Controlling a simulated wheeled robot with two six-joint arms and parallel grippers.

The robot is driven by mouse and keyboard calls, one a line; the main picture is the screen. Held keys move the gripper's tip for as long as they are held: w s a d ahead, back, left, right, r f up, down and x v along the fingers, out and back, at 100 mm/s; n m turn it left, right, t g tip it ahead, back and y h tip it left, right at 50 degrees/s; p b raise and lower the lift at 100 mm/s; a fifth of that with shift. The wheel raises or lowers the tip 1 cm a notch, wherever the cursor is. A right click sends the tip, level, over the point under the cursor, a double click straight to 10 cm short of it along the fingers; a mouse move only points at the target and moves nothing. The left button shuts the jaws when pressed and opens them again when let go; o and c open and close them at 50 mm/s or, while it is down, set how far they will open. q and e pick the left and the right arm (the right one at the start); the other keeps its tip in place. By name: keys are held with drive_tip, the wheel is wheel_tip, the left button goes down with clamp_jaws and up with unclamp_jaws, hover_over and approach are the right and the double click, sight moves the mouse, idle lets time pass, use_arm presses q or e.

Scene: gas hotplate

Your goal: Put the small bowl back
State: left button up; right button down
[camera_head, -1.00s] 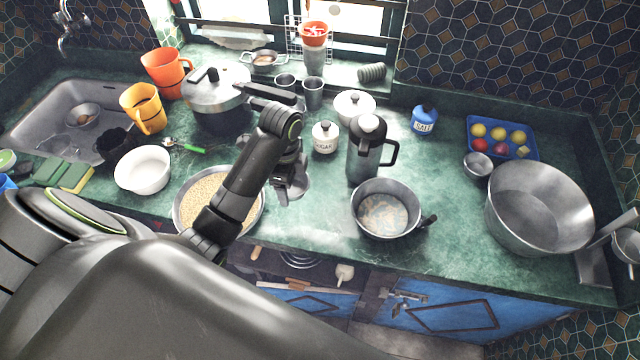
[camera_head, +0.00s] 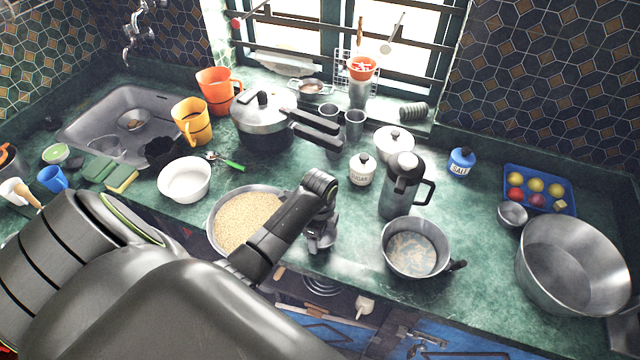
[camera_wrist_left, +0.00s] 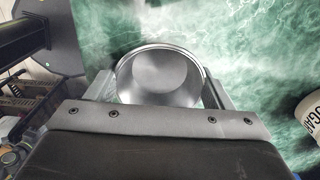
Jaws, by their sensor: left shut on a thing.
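My left gripper (camera_head: 321,238) is shut on a small metal bowl. In the left wrist view the bowl (camera_wrist_left: 160,76) sits between the two fingers (camera_wrist_left: 160,92), its round inside facing the camera and empty. In the head view the gripper hides most of it. The gripper is over the counter, between the grain-filled pan (camera_head: 245,222) and the steel pan with a handle (camera_head: 414,249). Another small steel bowl (camera_head: 512,214) stands by the blue tray at the right. My right gripper is not in view.
A sugar jar (camera_head: 361,171) and a flask (camera_head: 399,190) stand behind the gripper. A large steel basin (camera_head: 570,265) and a blue tray (camera_head: 535,187) are at the right. A white bowl (camera_head: 185,180) is left. Some bare green counter (camera_head: 470,235) lies right of the pan.

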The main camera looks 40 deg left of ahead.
use_arm(q)
drive_tip(key=shift+f, duration=0.1)
drive_tip(key=o, duration=1)
drive_tip(key=shift+o, duration=0.2)
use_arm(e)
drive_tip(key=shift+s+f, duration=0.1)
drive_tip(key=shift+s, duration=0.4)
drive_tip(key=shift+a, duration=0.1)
use_arm(q)
drive_tip(key=shift+r, duration=0.2)
drive_tip(key=shift+w+r, duration=0.1)
drive_tip(key=shift+r, duration=0.25)
wheel_tip(320, 180, up, 11)
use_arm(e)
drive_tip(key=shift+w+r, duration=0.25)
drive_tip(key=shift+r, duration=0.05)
